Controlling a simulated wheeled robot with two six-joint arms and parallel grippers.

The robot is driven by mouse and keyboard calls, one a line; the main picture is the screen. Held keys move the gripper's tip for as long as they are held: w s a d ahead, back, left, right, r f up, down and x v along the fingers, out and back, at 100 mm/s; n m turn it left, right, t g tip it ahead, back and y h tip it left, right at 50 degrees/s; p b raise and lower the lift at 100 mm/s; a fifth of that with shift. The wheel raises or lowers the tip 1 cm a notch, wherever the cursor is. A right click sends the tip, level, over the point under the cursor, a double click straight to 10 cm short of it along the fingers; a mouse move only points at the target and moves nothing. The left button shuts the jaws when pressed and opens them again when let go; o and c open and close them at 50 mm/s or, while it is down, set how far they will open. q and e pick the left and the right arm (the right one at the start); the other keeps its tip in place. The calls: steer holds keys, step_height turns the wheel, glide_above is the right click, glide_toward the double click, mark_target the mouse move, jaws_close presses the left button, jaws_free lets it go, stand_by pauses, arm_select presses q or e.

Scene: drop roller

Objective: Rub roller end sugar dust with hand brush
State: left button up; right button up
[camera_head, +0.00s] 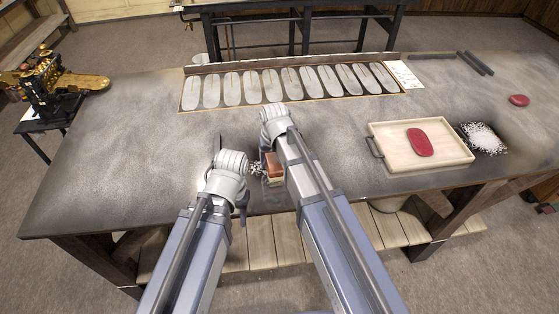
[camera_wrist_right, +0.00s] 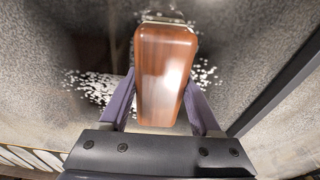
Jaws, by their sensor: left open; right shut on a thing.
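A hand brush with a reddish-brown wooden block (camera_head: 274,167) is held over the front middle of the table. It fills the middle of the right wrist view (camera_wrist_right: 164,75), between the purple fingers of my right gripper (camera_wrist_right: 163,100), which is shut on it. White granules (camera_head: 256,168) lie beside the brush, also in the right wrist view (camera_wrist_right: 95,87). My left gripper (camera_head: 231,174) is open, left of the granules, its dark fingers apart and nothing seen between them. A dark machine with brass-coloured cylinders (camera_head: 90,83) stands far left; I cannot tell which roller end is meant.
A pale wooden tray (camera_head: 453,156) with a red oval thing (camera_head: 420,142) stands at right, beside a white granule pile (camera_head: 484,138). A shallow mould board (camera_head: 185,105) lies at the back. Dark bars (camera_head: 475,64) and another red thing (camera_head: 519,100) are back right. The table's left is clear.

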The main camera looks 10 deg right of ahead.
mark_target(260, 165)
steer(key=shift+a, duration=0.4)
steer(key=shift+a+f, duration=0.1)
steer(key=shift+a, duration=3.3)
steer(key=shift+w, duration=1.05)
steer(key=shift+d, duration=0.1)
steer(key=shift+d, duration=1.7)
steer(key=shift+d, duration=0.1)
